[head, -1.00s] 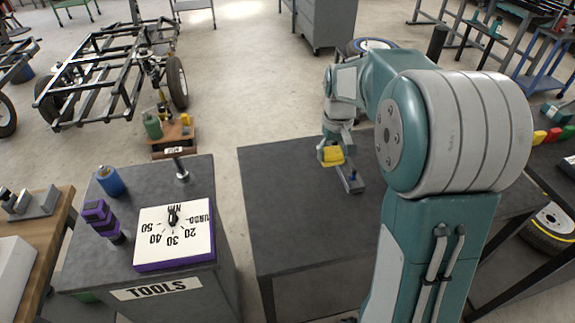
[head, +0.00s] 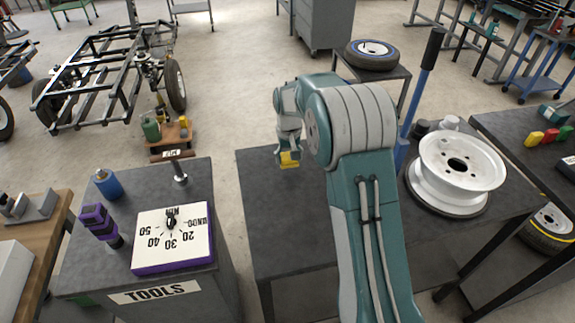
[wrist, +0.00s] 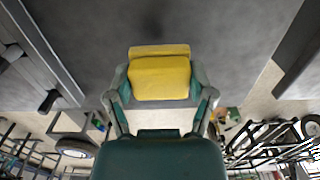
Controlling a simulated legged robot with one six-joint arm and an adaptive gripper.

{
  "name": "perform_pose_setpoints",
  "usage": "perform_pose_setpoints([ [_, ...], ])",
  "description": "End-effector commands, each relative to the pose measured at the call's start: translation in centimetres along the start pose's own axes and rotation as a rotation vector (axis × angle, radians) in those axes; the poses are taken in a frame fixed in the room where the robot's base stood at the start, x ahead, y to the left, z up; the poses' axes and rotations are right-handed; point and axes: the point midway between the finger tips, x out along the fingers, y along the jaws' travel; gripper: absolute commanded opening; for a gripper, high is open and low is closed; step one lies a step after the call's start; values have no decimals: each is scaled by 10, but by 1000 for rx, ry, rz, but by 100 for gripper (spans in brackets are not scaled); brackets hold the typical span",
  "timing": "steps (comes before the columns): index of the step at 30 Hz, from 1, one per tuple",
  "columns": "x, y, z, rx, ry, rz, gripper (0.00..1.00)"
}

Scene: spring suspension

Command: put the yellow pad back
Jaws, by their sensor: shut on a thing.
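The yellow pad (head: 290,161) is held in my gripper (head: 288,152) above the dark table (head: 275,215). In the wrist view the pad (wrist: 160,76) fills the space between the two fingers of my gripper (wrist: 160,92), which are shut on its sides. The pad looks clear of the table top, but its exact height is hard to tell. A yellow block (head: 533,139) lies beside a red block (head: 550,135) and a green block on the right-hand bench.
A white wheel rim (head: 459,168) and a blue post with a black handle (head: 424,80) stand right of my arm. A tool cabinet (head: 155,290) with a dial board (head: 172,238) stands left, across a floor gap. The table's left front is clear.

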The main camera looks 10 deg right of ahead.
Motion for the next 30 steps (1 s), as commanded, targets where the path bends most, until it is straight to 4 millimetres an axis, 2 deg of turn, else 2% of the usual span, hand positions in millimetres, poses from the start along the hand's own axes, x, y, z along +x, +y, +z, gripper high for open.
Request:
perform_pose_setpoints([
  [7,35,-3,-4,0,-3,0,32],
  [17,38,-3,-3,0,-2,0,32],
  [18,38,-3,-4,0,-1,0,88],
  [19,38,-3,-4,0,-2,0,100],
  [30,38,-3,-4,-1,-1,0,100],
])
